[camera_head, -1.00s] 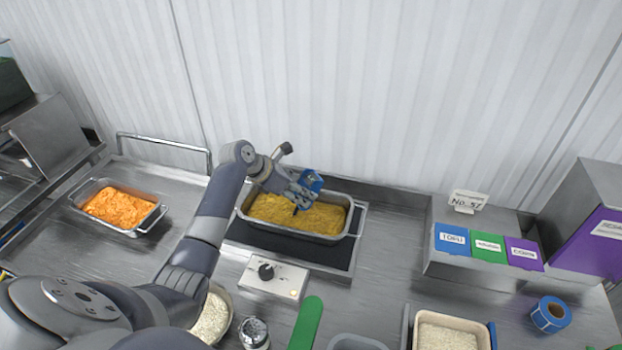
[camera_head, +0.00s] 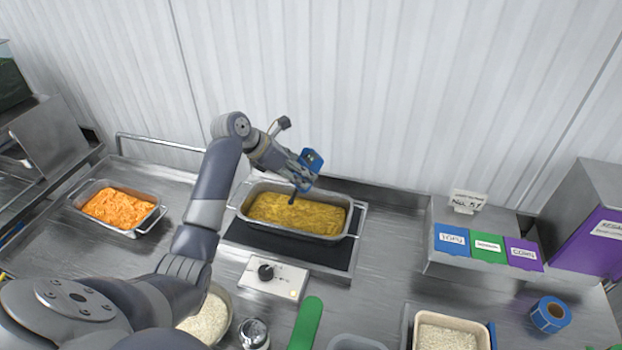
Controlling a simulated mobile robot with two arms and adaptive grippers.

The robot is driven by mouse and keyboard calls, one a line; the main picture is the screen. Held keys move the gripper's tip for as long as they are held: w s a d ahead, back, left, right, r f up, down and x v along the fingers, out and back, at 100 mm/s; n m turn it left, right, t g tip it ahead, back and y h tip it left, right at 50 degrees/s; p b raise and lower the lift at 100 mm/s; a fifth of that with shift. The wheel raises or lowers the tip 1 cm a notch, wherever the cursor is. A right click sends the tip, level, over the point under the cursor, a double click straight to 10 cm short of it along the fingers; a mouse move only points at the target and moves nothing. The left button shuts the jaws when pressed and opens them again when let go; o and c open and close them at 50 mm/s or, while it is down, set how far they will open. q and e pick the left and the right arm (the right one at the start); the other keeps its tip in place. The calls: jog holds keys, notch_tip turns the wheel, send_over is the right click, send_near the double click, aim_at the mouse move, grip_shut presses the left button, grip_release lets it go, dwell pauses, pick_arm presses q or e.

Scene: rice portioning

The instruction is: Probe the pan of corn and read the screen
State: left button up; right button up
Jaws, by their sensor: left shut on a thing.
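A metal pan of yellow corn (camera_head: 300,214) sits on a dark hot plate (camera_head: 290,247) at the middle of the counter. My left gripper (camera_head: 301,172) is above the back part of the pan, shut on a blue probe thermometer (camera_head: 312,160). The thermometer's dark lower end points down towards the corn; whether it touches the corn is hard to tell, but it seems to be above it. The thermometer's screen is too small to read. My right gripper is not in view.
A control box with a knob (camera_head: 273,277) sits in front of the hot plate. A pan of orange food (camera_head: 118,207) stands at left. A green-handled tool (camera_head: 305,322), a rice container (camera_head: 449,333) and a blue tape roll (camera_head: 550,314) lie in front. Labelled cards (camera_head: 488,247) stand at right.

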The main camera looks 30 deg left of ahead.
pick_arm(q)
jog(key=shift+r, duration=2.4)
jog(key=shift+d, duration=0.1)
